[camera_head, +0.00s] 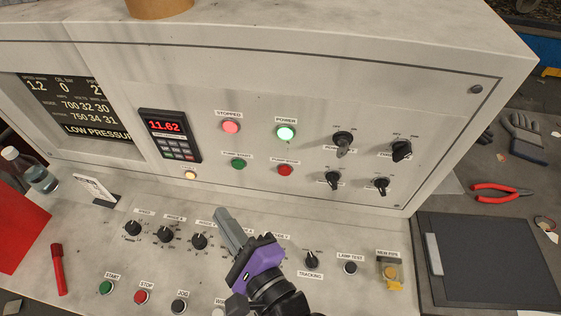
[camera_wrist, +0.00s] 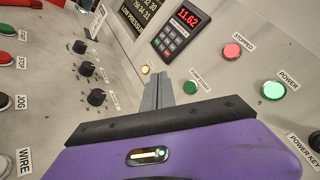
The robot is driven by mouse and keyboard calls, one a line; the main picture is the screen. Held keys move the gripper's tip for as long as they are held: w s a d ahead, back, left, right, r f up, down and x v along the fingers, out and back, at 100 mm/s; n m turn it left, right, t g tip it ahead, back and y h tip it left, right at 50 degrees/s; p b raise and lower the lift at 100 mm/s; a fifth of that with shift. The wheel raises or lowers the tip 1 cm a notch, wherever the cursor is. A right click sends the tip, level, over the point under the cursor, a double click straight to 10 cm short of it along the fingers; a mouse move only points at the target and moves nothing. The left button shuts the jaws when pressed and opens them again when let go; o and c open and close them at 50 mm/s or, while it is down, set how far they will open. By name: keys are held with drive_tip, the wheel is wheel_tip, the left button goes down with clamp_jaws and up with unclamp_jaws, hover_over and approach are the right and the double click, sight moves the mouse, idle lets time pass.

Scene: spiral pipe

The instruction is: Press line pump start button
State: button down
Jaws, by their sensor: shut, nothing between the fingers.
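The green pump start button (camera_head: 238,163) sits on the upright panel, below the lit red STOPPED lamp (camera_head: 230,127). It also shows in the wrist view (camera_wrist: 190,87), just right of my fingertips, with its small label beside it. A red button (camera_head: 285,170) is to its right in the head view. My gripper (camera_head: 222,212) is shut and empty, with its grey fingers pointing up toward the panel. Its tips appear below and left of the green button, apart from it in the picture; the exact gap cannot be told. The fingers also show in the wrist view (camera_wrist: 157,78).
A keypad display (camera_head: 168,132) reads 11.62. A lit green POWER lamp (camera_head: 286,133) and several black switches are to the right. The sloped desk holds knobs and a green START button (camera_head: 106,287). A bottle (camera_head: 32,170) and red marker (camera_head: 58,268) are at left.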

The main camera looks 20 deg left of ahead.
sight(238, 165)
drive_tip(key=shift+f+m, duration=0.15)
drive_tip(key=shift+m, duration=0.35)
drive_tip(key=w+a+b, duration=0.2)
drive_tip(key=w+b, duration=0.1)
drive_tip(key=w, duration=0.5)
drive_tip(key=shift+w, duration=0.25)
drive_tip(key=shift+w+a, duration=0.1)
idle(1.9)
drive_tip(key=shift+w+a, duration=0.1)
drive_tip(key=shift+w, duration=0.15)
